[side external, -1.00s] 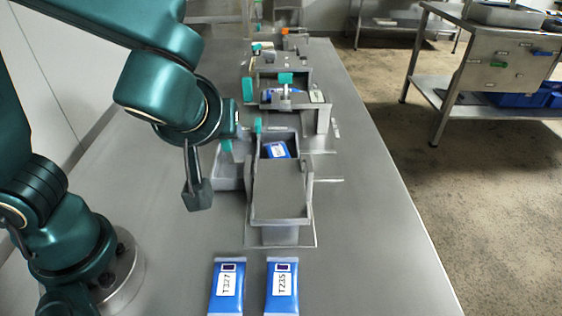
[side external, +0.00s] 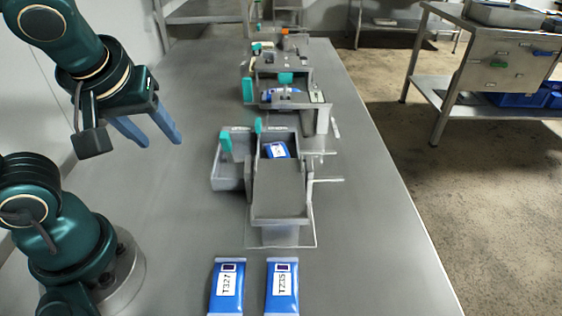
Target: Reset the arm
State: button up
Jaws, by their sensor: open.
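My gripper (side external: 156,138) is at the upper left, raised above the left side of the steel table. Its two blue-grey fingers point down and to the right, apart from each other, with nothing between them. A dark block-shaped part of my wrist hangs on the left of the fingers. My gripper touches nothing and is well clear of the grey fixture and the pouches.
Two blue pouches, T327 (side external: 228,288) and T235 (side external: 283,288), lie at the front of the table (side external: 380,250). A grey fixture (side external: 279,192) holds another blue pouch (side external: 277,150). More fixtures stand behind. A steel cart (side external: 490,60) is at the right.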

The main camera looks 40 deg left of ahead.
jog(key=d+m+h, duration=0.1)
jog(key=m, duration=0.2)
jog(key=d+m+t+h, duration=0.1)
jog(key=d+m, duration=0.1)
jog(key=m, duration=0.1)
jog(key=d+m+h, duration=0.1)
jog(key=d+m, duration=0.1)
jog(key=m, duration=0.1)
jog(key=shift+s+f+m+t+h, duration=0.25)
jog(key=shift+s+m+t+h, duration=0.05)
jog(key=shift+s+m, duration=0.1)
dwell(0.5)
